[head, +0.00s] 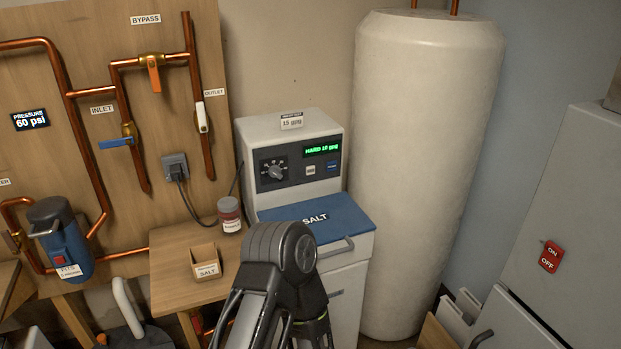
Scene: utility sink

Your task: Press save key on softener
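The softener (335,265) is a white cabinet with a blue lid marked SALT, in the middle of the head view. Its dark control panel (299,168) has a round dial, a green display (322,149) reading HARD 15 gpg, a pale key (310,170) and a blue key (332,166). The key lettering is too small to read, so I cannot tell which is save. One dark arm of mine rises from the bottom edge, in front of and below the panel, and hides part of the softener's front. It is apart from the keys. I see no fingertips clearly and cannot tell which arm it is.
A small table (169,263) left of the softener holds a salt box (205,263) and a red jar (230,215). A tall white tank (422,180) stands behind right. Copper pipes with valves cover the wooden board. A grey cabinet is at right. Space before the panel is clear.

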